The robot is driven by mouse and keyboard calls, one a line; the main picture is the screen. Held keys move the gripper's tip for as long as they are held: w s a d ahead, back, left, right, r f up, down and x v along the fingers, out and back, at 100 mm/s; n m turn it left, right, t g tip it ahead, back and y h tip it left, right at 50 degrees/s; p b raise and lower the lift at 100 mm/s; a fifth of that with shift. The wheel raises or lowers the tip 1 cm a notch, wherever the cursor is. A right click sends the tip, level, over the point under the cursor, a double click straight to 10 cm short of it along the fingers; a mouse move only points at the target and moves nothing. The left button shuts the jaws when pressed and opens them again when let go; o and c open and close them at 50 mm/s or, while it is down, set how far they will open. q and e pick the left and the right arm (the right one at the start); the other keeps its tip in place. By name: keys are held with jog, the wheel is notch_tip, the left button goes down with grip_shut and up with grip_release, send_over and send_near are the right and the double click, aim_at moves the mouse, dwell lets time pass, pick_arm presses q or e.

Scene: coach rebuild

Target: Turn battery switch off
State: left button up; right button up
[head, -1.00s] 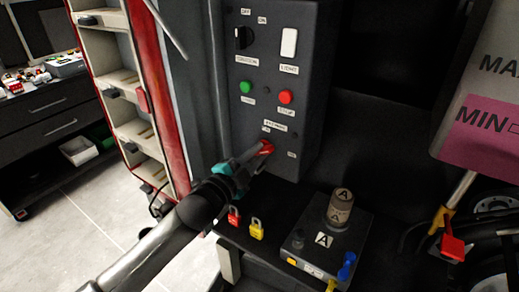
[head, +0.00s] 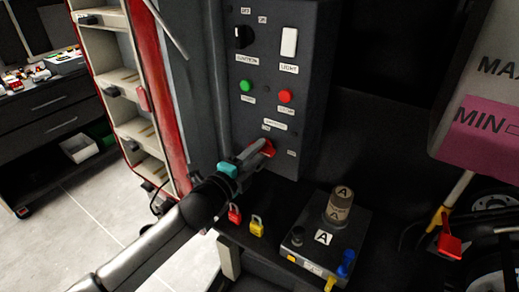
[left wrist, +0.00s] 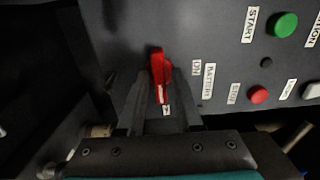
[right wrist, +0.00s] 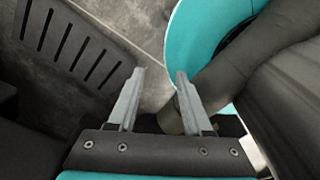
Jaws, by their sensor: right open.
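The battery switch is a red handle (head: 268,147) low on the dark control panel. My left gripper (head: 258,154) is at it, with its fingers on either side of the handle. In the left wrist view the red handle (left wrist: 159,68) stands between the fingers, which look closed on it. A white line marks the handle's lower end there, near a small label, and the ON label (left wrist: 195,68) is off to its right. My right gripper (right wrist: 160,75) is open and empty, away from the panel.
The panel also carries a green button (head: 246,86), a red button (head: 286,96), a white light switch (head: 289,42) and a black knob (head: 243,37).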

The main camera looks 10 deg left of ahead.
pick_arm(q)
jog(key=o, duration=0.4)
jog(key=shift+c, duration=0.2)
jog(key=p+v, duration=0.2)
jog(key=v, duration=0.7)
jog(key=shift+s, duration=0.1)
